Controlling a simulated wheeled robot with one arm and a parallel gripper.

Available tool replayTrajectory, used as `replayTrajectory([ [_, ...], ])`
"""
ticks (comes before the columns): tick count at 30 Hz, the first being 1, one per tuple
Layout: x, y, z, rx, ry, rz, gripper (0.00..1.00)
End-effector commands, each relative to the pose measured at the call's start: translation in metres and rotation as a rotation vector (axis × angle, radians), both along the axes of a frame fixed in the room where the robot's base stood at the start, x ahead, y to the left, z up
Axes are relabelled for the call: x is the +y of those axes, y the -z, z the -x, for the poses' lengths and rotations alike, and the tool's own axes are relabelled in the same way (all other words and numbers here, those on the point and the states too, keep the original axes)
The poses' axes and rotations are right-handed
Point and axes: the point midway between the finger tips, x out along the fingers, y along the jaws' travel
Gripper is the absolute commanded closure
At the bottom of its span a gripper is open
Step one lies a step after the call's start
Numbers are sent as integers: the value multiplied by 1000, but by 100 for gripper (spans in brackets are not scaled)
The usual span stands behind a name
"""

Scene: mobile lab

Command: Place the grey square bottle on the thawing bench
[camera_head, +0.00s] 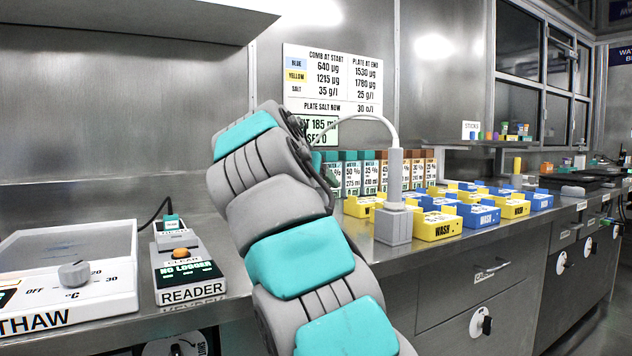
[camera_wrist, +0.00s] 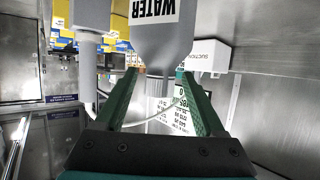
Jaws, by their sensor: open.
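A grey bottle labelled WATER (camera_wrist: 150,45) appears upside down in the wrist view, just past my gripper (camera_wrist: 163,82). Its narrow neck shows between the two green fingers, which are open and apart from each other. I cannot tell whether a finger touches it. In the head view my arm hides this bottle and my gripper. The thawing bench (camera_head: 105,302) is a white unit labelled THAW at the far left, with a clear-looking lid and a dial. A grey square-based post (camera_head: 394,222) with a white hose stands right of my arm.
A reader box (camera_head: 185,272) stands right of the thawing bench. Yellow and blue WASH blocks (camera_head: 437,226) and a row of labelled cartons (camera_head: 352,175) occupy the counter. A white SUCTION box (camera_wrist: 207,57) is close to the WATER bottle. The hose arcs near my fingers.

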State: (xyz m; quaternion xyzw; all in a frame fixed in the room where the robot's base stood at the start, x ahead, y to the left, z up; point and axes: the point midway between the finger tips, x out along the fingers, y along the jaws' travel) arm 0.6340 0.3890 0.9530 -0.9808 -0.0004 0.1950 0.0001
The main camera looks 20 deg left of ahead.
Motion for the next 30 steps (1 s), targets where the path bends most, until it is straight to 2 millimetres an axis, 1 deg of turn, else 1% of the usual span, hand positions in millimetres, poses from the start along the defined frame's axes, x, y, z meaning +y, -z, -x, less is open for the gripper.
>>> replayTrajectory([
  [6,0,-3,1,0,0,0,29],
  [11,-1,-9,15,-2,0,0,29],
  [14,-2,-16,30,-3,1,-1,29],
  [24,-1,-42,93,-3,1,-1,29],
  [27,0,-47,105,-3,0,0,29],
  [30,0,-48,110,-1,0,0,29],
])
